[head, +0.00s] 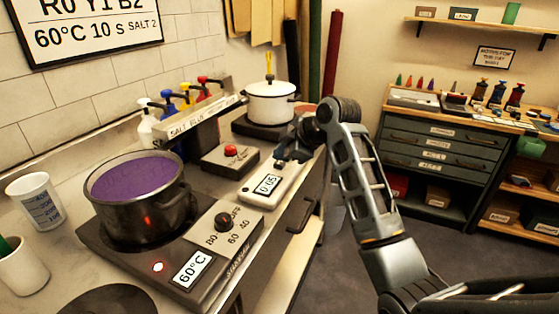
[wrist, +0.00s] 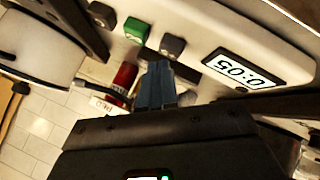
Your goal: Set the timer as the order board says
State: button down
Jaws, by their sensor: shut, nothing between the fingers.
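The order board (head: 95,25) hangs at the upper left, partly cut off; it reads R0 Y1 B2 above 60°C 10 S SALT 2. The timer (head: 263,184) is a pale box on the counter with a display reading 0:05. In the wrist view the timer's display (wrist: 243,68) also reads 0:05, beside a green button (wrist: 136,29) and dark grey buttons (wrist: 171,45). My gripper (head: 283,160) is at the timer's far end, over its buttons. Its fingers (wrist: 156,75) are together and empty, near a grey button; whether they touch it I cannot tell.
A pot of purple liquid (head: 138,190) stands on a hot plate (head: 190,250) reading 60°C, with its red light on. A red-button box (head: 230,157) and a white lidded pot (head: 271,103) stand beyond the timer. Pump bottles (head: 147,122) line the wall.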

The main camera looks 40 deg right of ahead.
aim_at(282, 164)
jog(key=shift+r, duration=0.45)
notch_tip(282, 164, up, 5)
jog(key=p, duration=0.4)
jog(key=shift+p, duration=0.3)
dwell(2.3)
